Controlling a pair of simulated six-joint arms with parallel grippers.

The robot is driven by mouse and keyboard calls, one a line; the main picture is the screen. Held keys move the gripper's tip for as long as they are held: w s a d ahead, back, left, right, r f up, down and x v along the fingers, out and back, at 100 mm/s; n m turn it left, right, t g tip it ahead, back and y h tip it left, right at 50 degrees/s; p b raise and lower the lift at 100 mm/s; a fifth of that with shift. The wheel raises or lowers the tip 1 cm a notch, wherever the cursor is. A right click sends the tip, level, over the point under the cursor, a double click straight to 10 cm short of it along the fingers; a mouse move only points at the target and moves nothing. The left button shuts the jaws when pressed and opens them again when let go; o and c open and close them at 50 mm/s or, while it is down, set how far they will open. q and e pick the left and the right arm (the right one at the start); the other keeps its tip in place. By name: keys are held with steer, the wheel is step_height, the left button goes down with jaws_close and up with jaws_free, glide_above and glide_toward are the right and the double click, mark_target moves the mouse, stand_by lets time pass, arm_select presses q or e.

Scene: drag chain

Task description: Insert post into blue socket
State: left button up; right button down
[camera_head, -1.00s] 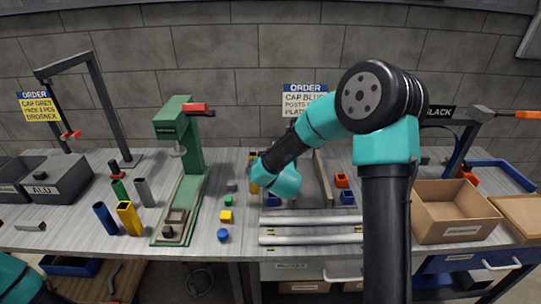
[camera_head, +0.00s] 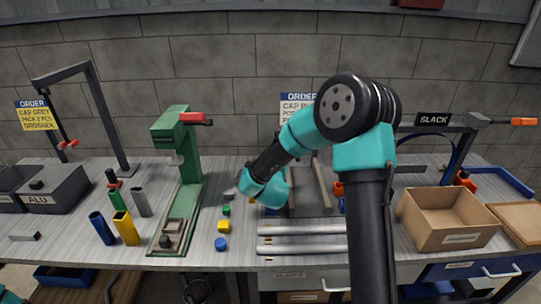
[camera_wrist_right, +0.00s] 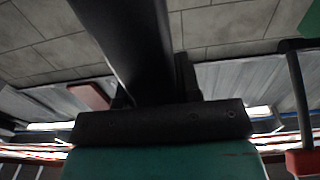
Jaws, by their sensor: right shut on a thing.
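My right arm reaches over the bench in the head view, and its forearm covers its fingertips. In the right wrist view my right gripper (camera_wrist_right: 160,122) has a long dark shape running up from it. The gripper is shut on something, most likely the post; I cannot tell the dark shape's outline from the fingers. A blue socket piece (camera_head: 270,211) shows just below the right wrist, partly hidden. Another bit of blue (camera_head: 340,206) shows to the right of the grey plate, mostly behind my arm. My left gripper is out of view.
Grey rails (camera_head: 300,229) lie along the front. A green press (camera_head: 186,160), a blue tube (camera_head: 102,228) and a yellow tube (camera_head: 126,227) stand further left. An open cardboard box (camera_head: 443,226) stands right.

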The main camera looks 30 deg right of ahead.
steer(key=shift+f, duration=4.7)
steer(key=c, duration=0.7)
jaws_free()
steer(key=shift+c, duration=0.2)
steer(key=shift+s, duration=0.1)
steer(key=v, duration=1.7)
steer(key=shift+a, duration=0.1)
